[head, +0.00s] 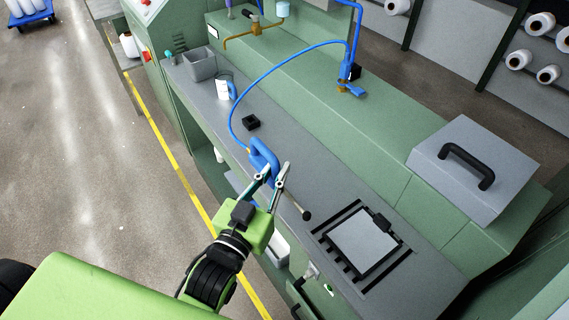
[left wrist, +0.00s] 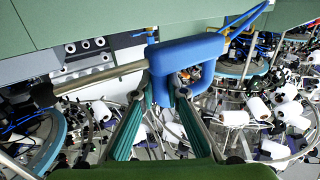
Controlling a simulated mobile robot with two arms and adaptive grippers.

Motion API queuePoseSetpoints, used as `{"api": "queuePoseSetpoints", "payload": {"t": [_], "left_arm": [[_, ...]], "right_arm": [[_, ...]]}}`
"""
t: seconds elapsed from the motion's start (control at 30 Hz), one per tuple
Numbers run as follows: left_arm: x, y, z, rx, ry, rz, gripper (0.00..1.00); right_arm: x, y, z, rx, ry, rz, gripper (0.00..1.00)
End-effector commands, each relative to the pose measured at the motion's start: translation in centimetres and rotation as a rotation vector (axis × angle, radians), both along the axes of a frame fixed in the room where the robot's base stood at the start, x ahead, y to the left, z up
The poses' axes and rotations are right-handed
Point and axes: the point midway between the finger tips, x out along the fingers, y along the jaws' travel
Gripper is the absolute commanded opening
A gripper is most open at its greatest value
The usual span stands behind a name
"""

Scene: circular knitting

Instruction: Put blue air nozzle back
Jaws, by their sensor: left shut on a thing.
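The blue air nozzle (head: 262,152) is held above the front edge of the grey worktop in the head view. Its thin metal tube ends in a dark tip (head: 306,215). A blue hose (head: 262,77) arcs from its back to a blue fitting with a brass part (head: 343,88) on the green machine. My left gripper (head: 272,175) is shut on the nozzle's handle. In the left wrist view the blue nozzle (left wrist: 190,50) lies across the fingertips (left wrist: 165,88), its tube pointing left. My right gripper is not in view.
On the worktop (head: 295,150) are a small black block (head: 250,122), a white container with a blue handle (head: 223,89) and a grey bin (head: 200,64). A flat grey panel (head: 362,245) and a grey box with a black handle (head: 475,170) stand right. The worktop middle is clear.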

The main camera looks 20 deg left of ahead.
Motion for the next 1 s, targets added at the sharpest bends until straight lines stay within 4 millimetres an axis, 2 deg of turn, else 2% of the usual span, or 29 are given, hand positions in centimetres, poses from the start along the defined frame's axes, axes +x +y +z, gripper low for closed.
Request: {"api": "queuePoseSetpoints", "payload": {"t": [0.37, 0.4, 0.5, 0.63, 0.87, 1.0], "left_arm": [[9.0, 0.2, -3.6, 0.001, -0.003, 0.001, 0.05], [9.5, 0.2, -4.8, 0.0, 0.0, 0.0, 0.05], [10.9, 0.3, -6.6, 0.0, 0.0, 0.001, 0.05], [12.2, 0.3, -8.2, 0.0, -0.002, 0.001, 0.05], [13.4, 0.3, -9.6, 0.0, -0.002, 0.0, 0.05], [13.4, 0.3, -11.8, -0.001, 0.0, 0.001, 0.05]], "right_arm": [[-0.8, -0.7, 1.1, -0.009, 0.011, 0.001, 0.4], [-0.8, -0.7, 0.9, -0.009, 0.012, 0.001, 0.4], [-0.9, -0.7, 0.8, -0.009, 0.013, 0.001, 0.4], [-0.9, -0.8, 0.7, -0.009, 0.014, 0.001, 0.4], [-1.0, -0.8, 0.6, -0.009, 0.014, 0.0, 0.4], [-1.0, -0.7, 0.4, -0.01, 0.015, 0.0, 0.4]]}}
